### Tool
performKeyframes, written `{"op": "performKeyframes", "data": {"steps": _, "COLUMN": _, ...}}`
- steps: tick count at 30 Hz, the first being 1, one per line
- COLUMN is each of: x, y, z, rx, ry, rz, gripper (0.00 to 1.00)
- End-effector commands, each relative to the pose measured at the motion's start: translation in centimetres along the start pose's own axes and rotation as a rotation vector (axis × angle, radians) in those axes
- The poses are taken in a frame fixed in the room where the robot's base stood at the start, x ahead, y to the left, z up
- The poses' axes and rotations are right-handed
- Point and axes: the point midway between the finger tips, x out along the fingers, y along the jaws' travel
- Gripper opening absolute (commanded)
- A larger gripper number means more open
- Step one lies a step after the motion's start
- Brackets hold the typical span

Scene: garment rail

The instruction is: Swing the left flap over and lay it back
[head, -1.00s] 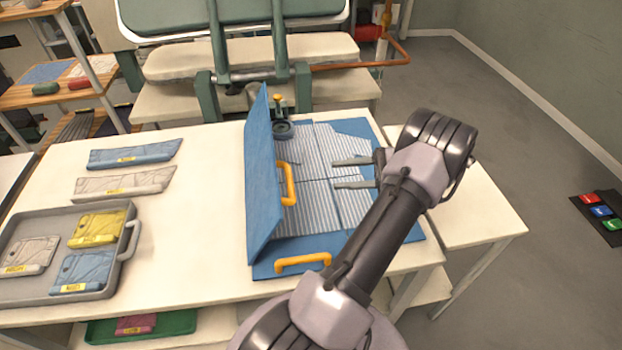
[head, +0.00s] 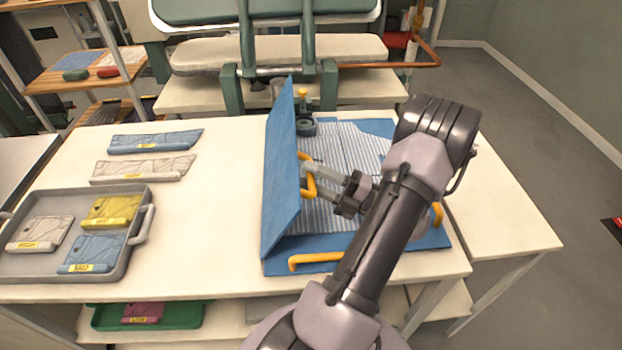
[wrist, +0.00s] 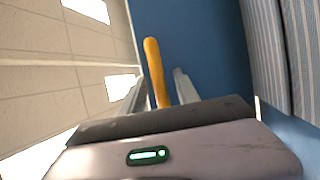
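The left flap (head: 281,180) is a blue panel standing nearly upright along the left side of the blue folding board (head: 428,236). Its yellow handle (head: 304,157) is on the side facing the striped garment (head: 345,150), which lies flat on the board. My gripper (head: 309,178) is at that handle, reaching in from the right. In the wrist view the handle (wrist: 153,55) stands between the two fingers of my gripper (wrist: 159,76), with visible gaps beside it, so the fingers are open around it. The garment's near right part is hidden by my arm.
Another yellow handle (head: 318,262) is at the board's front edge, and one (head: 437,214) at its right. A grey tray (head: 140,240) of packets and two folded pieces (head: 155,142) lie left. Clear table lies between them and the flap. A green press stands behind.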

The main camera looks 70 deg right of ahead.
Motion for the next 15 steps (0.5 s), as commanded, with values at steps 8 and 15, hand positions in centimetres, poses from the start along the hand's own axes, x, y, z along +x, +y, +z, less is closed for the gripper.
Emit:
{"op": "performKeyframes", "data": {"steps": 8, "x": 0.24, "y": 0.06, "z": 0.01, "rx": -0.002, "ry": -0.001, "rz": 0.000, "gripper": 0.32}}
{"op": "performKeyframes", "data": {"steps": 15, "x": 0.22, "y": 0.05, "z": 0.01, "rx": -0.002, "ry": 0.000, "rz": 0.000, "gripper": 0.00}}
